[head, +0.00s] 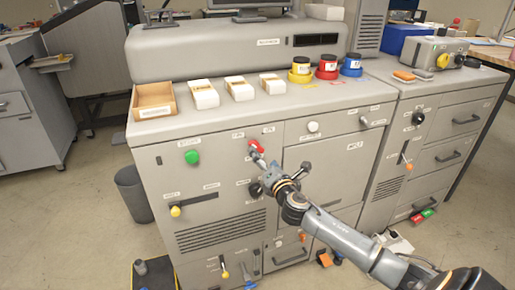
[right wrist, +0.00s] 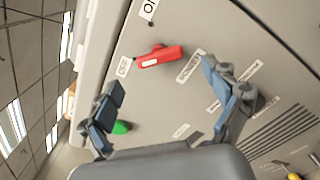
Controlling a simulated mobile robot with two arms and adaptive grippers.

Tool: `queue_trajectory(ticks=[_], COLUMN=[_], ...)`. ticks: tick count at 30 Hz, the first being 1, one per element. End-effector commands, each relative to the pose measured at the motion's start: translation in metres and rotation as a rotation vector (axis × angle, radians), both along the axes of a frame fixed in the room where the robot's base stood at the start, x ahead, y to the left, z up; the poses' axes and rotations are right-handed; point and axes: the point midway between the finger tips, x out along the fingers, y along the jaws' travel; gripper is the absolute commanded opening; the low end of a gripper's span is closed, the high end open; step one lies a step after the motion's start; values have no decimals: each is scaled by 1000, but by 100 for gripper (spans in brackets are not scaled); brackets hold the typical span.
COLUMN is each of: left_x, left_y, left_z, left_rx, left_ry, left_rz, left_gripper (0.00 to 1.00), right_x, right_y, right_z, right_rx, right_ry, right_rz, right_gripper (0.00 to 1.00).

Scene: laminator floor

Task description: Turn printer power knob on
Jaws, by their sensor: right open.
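A red knob (head: 256,146) is on the upper front panel of the grey printer cabinet (head: 230,135), between small white labels. It also shows in the right wrist view (right wrist: 160,56), with its bar lying nearly across the picture. My right gripper (right wrist: 161,80) is open, with blue-padded fingers spread to either side of the knob's lower area. No finger visibly touches the knob, and nothing is between the fingers. In the head view my right gripper (head: 258,160) is close below the red knob and partly covers the panel. My left gripper is not in view.
A yellow knob (head: 176,211) is lower left. White boxes (head: 239,88) and ink jars (head: 327,66) stand on top. A bin (head: 133,193) stands on the floor at left.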

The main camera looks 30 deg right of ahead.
Motion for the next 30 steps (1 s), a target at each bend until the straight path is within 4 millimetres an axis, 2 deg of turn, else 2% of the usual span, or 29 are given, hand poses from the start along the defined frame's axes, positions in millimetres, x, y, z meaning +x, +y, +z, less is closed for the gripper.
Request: queue_trajectory(ticks=[3,9,15,22,23,30], left_x=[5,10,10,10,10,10], left_y=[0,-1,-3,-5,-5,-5], left_z=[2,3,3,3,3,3], left_rx=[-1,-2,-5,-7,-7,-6], left_ry=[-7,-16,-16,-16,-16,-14], left_rz=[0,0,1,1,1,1], left_gripper=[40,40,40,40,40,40], right_x=[22,46,54,54,54,54], right_y=[-6,-11,-13,-13,-13,-13], right_z=[2,0,0,0,0,0], right_rx=[1,1,0,1,1,1], right_ry=[-3,-1,-1,0,0,0], right_rz=[-2,-1,1,1,1,1], right_gripper=[89,89,89,89,87,38])
